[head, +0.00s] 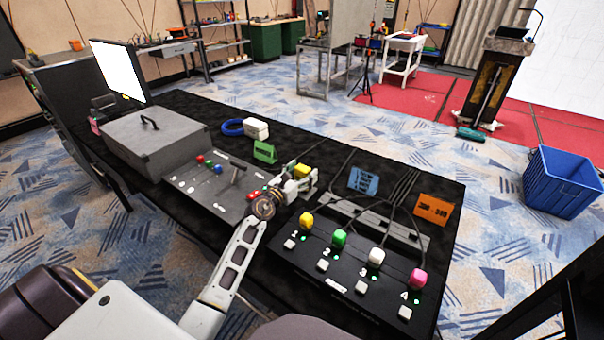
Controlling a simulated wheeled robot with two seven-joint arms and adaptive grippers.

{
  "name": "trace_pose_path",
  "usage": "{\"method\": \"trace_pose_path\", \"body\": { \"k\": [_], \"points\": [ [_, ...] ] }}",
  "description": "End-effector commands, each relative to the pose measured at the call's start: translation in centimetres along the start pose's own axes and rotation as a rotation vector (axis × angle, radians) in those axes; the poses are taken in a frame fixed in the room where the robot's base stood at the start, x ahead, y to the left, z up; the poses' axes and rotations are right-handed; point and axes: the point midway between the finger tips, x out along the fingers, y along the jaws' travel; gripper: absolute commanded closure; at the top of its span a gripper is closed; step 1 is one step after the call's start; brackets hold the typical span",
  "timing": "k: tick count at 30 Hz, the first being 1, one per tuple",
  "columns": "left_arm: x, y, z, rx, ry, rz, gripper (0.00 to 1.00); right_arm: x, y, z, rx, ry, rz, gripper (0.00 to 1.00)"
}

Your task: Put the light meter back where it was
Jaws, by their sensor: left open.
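I cannot tell for sure which thing is the light meter. A small yellow item (303,171) is right by my left gripper (302,184), partly hidden by the fingers. My left gripper is open above the black table, between the grey console and the black button panel; I cannot tell whether it touches the yellow item. A green stand (265,152), a blue stand (363,180) and an orange stand (433,208) are on the table. My right gripper is not in view.
The black button panel (330,288) with several coloured knobs is at the front right. Cables run behind it to a grey strip (375,222). A grey case (153,138) and a lit screen (117,70) are at left. A blue crate (562,182) stands on the floor at right.

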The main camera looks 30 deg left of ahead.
Motion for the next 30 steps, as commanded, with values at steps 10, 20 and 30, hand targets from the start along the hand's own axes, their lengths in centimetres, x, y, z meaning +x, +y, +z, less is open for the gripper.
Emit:
{"method": "trace_pose_path", "body": {
  "k": [10, 20, 30],
  "points": [
    [0.0, 0.0, 0.2, -0.001, -0.001, 0.000, 0.29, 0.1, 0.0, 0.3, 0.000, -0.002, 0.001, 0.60],
    [-1.9, 0.0, 0.2, 0.001, 0.001, 0.000, 0.29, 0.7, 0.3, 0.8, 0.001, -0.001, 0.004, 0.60],
    [-4.7, 0.0, 0.2, 0.001, 0.001, 0.001, 0.29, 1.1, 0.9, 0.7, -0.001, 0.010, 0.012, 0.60]
  ]
}}
